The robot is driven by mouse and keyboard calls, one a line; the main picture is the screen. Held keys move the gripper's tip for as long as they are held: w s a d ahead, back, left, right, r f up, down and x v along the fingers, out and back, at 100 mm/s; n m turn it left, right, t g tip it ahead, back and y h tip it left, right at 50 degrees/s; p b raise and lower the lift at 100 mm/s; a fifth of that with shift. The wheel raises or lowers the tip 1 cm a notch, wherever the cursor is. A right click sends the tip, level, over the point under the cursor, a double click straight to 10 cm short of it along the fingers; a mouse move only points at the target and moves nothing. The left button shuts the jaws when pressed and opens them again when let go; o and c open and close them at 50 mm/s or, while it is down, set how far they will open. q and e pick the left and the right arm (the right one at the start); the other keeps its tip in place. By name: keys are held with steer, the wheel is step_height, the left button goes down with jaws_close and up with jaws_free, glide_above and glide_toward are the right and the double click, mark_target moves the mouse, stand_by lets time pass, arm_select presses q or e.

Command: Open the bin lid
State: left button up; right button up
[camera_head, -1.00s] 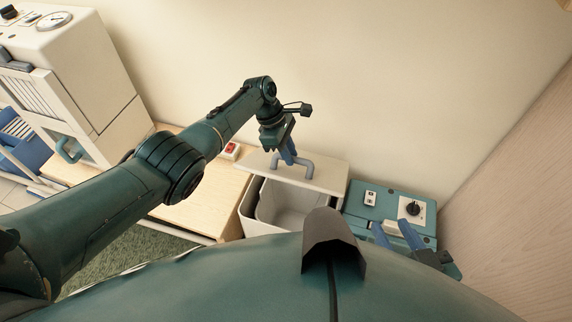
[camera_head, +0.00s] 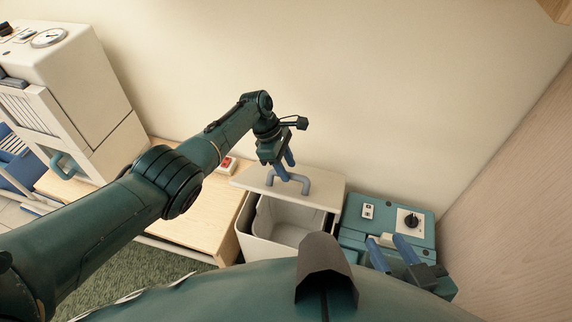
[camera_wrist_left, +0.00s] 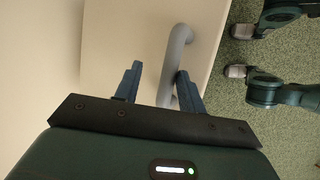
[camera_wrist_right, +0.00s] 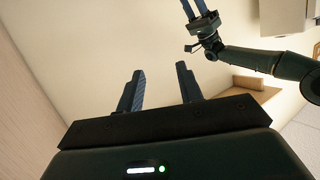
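The white bin (camera_head: 246,240) stands against the wall, its mouth uncovered at the front so the hollow inside shows. Its cream lid (camera_head: 325,185) lies towards the wall side of the mouth, with a grey bar handle (camera_head: 303,178) on top. My left gripper (camera_head: 281,178) is at the handle, fingers apart. In the left wrist view the handle (camera_wrist_left: 178,48) runs between the spread fingers, close to the right one; contact is unclear. My right gripper (camera_head: 385,240) is open and empty in front of the teal unit; its spread fingers also show in the right wrist view (camera_wrist_right: 159,70).
A teal unit (camera_head: 350,228) with a black dial stands right of the bin. A wooden bench (camera_head: 195,222) with a red switch (camera_head: 227,163) is to the left, beyond it a white cabinet (camera_head: 75,85). A wooden wall panel (camera_head: 510,190) bounds the right side.

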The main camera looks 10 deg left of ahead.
arm_select(q)
steer(key=p+v, duration=0.5)
steer(key=v, duration=0.8)
arm_select(e)
steer(key=shift+w+a+m+g, duration=0.3)
steer(key=shift+w+a+g, duration=0.15)
steer(key=shift+a+g, duration=0.3)
arm_select(q)
steer(key=shift+w, duration=0.1)
arm_select(e)
steer(key=shift+d, duration=0.1)
